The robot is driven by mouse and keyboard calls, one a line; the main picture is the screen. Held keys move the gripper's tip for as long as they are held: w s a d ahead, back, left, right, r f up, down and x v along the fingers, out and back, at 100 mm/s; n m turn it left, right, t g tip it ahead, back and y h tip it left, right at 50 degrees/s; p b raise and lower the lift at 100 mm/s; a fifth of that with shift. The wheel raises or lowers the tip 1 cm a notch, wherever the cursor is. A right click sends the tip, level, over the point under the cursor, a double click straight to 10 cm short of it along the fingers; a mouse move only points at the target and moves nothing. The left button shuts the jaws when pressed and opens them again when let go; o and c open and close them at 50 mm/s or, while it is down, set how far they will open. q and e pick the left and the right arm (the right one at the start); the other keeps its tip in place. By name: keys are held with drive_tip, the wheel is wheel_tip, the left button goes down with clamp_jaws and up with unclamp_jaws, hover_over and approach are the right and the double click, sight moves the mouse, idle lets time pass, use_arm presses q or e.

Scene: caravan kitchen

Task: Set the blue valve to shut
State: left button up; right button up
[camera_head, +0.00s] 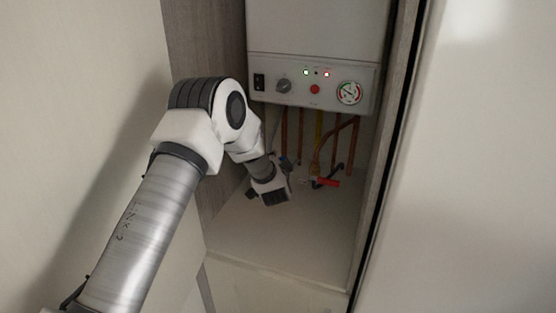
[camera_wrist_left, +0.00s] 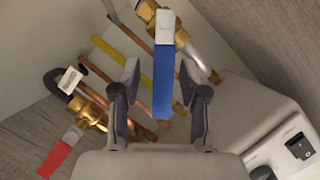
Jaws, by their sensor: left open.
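The blue valve's lever (camera_wrist_left: 163,85) points down the middle of the left wrist view, with a white part (camera_wrist_left: 166,26) at its upper end. Its brass body (camera_wrist_left: 146,12) shows at the top edge. The lever lies at a slant to its silver pipe (camera_wrist_left: 201,57). My left gripper (camera_wrist_left: 158,74) is open, with one finger on each side of the lever and visible gaps to both. In the head view my left gripper (camera_head: 285,170) is low in the cabinet by the pipes; the blue lever is mostly hidden there. My right gripper is not in view.
A red-levered valve (camera_wrist_left: 60,158) sits beside it; its lever also shows in the head view (camera_head: 328,183). Copper pipes (camera_head: 301,135) and a yellow pipe (camera_head: 318,135) run close by. The white boiler (camera_head: 318,82) hangs above. Cabinet walls enclose both sides; its floor (camera_head: 285,235) is clear.

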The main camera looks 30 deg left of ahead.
use_arm(q)
drive_tip(key=shift+s+d+r, duration=0.25)
drive_tip(key=shift+r, duration=0.1)
drive_tip(key=shift+s+d+r, duration=0.1)
drive_tip(key=shift+s, duration=0.05)
drive_tip(key=c, duration=0.5)
clamp_jaws()
